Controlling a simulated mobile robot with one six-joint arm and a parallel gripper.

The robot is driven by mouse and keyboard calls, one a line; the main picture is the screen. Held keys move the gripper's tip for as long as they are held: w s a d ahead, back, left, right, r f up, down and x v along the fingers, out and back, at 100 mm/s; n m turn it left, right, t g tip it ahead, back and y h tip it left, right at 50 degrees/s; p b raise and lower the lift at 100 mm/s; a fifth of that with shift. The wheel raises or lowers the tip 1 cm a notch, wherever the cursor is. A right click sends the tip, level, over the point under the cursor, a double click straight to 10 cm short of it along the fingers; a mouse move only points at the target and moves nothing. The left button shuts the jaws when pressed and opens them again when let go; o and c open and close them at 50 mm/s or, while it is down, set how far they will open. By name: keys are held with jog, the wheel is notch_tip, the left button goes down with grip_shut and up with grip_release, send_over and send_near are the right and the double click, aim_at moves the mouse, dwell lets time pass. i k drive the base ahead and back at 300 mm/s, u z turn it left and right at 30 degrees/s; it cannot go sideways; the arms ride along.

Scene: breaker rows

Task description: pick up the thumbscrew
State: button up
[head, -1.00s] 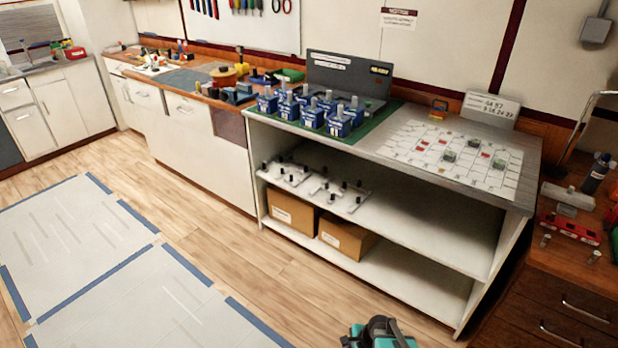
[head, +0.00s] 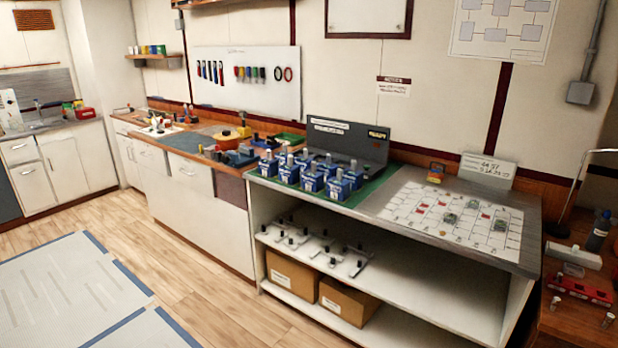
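I cannot make out for certain which thing is the thumbscrew. Two small upright metallic pieces stand on the wooden cabinet top at the far right, one at the front right (head: 608,320) and one at the front left (head: 555,303). They are too small to tell whether either is a thumbscrew. My gripper is not in view.
Blue blocks with grey posts (head: 338,188) stand on a green mat on the workbench. A white grid sheet (head: 450,217) lies to their right. A red tool (head: 580,291) and a dark bottle (head: 598,233) are on the wooden cabinet.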

aim_at(555, 301)
jog(key=k, duration=1.35)
jog(key=z, duration=0.5)
jog(key=i, duration=1.25)
jog(key=z, duration=0.65)
jog(key=i, duration=0.65)
jog(key=z, duration=0.05)
